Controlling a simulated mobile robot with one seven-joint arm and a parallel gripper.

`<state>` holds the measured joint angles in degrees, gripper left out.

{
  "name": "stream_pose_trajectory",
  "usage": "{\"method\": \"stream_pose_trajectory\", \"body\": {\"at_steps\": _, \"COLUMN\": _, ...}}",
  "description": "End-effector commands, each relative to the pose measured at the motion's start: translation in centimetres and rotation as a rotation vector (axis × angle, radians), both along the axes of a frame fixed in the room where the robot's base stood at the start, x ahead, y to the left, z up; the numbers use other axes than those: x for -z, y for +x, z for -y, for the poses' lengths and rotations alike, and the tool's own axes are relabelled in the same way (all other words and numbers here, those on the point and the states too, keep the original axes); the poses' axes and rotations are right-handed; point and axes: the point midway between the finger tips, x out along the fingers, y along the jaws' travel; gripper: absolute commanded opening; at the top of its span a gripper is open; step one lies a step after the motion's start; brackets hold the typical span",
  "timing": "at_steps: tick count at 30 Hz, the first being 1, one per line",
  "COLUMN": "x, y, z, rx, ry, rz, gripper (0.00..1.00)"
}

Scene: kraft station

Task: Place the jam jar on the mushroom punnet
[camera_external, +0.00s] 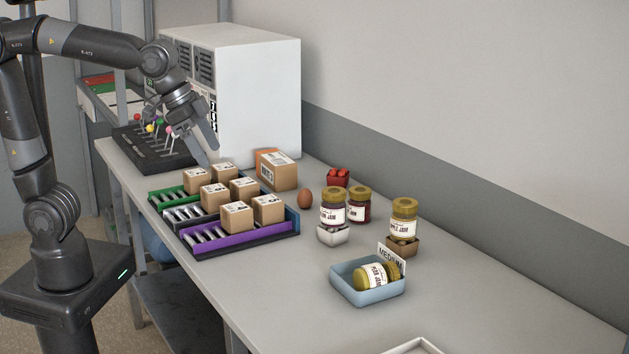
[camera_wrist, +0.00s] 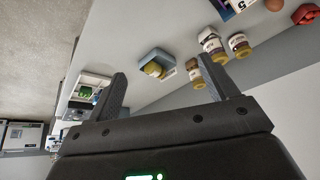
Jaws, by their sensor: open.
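Several jam jars with gold lids show. One jar (camera_external: 333,205) stands upright on a small white container (camera_external: 333,236). A dark red jar (camera_external: 360,206) stands beside it. Another jar (camera_external: 404,218) stands upright on a small brown container (camera_external: 403,246). A further jar (camera_external: 376,276) lies on its side in a blue tray (camera_external: 367,297). I cannot tell surely which container is the mushroom punnet, as jars cover their contents. My gripper (camera_external: 209,150) is open and empty, above the far left of the table, away from the jars. Its fingers show in the wrist view (camera_wrist: 160,68).
Boxes (camera_external: 237,216) sit on purple, black and green racks at left. An orange-sided box (camera_external: 276,170), an egg (camera_external: 305,198) and a red item (camera_external: 338,177) stand behind. A white machine (camera_external: 250,100) stands at the back. Table right of the blue tray is mostly clear.

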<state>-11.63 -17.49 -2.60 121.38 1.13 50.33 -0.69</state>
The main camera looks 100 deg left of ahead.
Motion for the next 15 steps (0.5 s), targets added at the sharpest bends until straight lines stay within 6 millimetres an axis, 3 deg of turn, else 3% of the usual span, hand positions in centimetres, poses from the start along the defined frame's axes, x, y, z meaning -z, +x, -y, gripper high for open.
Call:
{"method": "stream_pose_trajectory", "body": {"at_steps": 3, "x": 0.5, "y": -4.4, "z": 2.3, "rx": 0.046, "ry": -0.001, "rz": 0.015, "gripper": 0.79}}
{"method": "stream_pose_trajectory", "body": {"at_steps": 9, "x": 2.5, "y": -10.9, "z": 5.0, "rx": 0.115, "ry": -0.012, "rz": 0.033, "gripper": 0.79}}
{"method": "stream_pose_trajectory", "body": {"at_steps": 15, "x": 4.4, "y": -14.6, "z": 6.2, "rx": 0.157, "ry": -0.022, "rz": 0.043, "gripper": 0.79}}
